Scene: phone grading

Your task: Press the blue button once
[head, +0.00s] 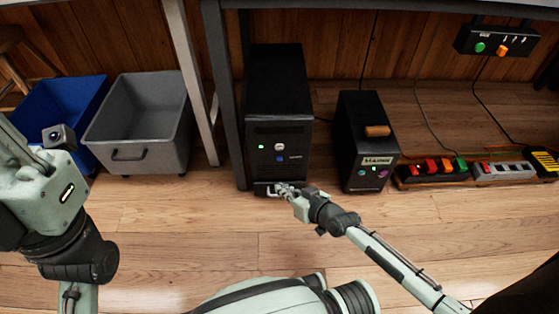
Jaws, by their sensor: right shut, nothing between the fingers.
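A small blue button (280,158) is on the front of a black tower (278,85) under the desk. A larger pale round button (279,147) sits just above it, and a green light (262,146) is to its left. My right gripper (274,188) is shut and empty at the tower's lower front edge, below the blue button. It looks apart from the button; whether it touches the tower I cannot tell. My left arm shows at the left, but its fingers are not in view.
A smaller black box (366,135) with several coloured buttons stands right of the tower. Power strips (432,170) and cables lie farther right. A grey bin (140,115) and a blue bin (65,100) stand left. A desk leg (223,90) is beside the tower. The front floor is clear.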

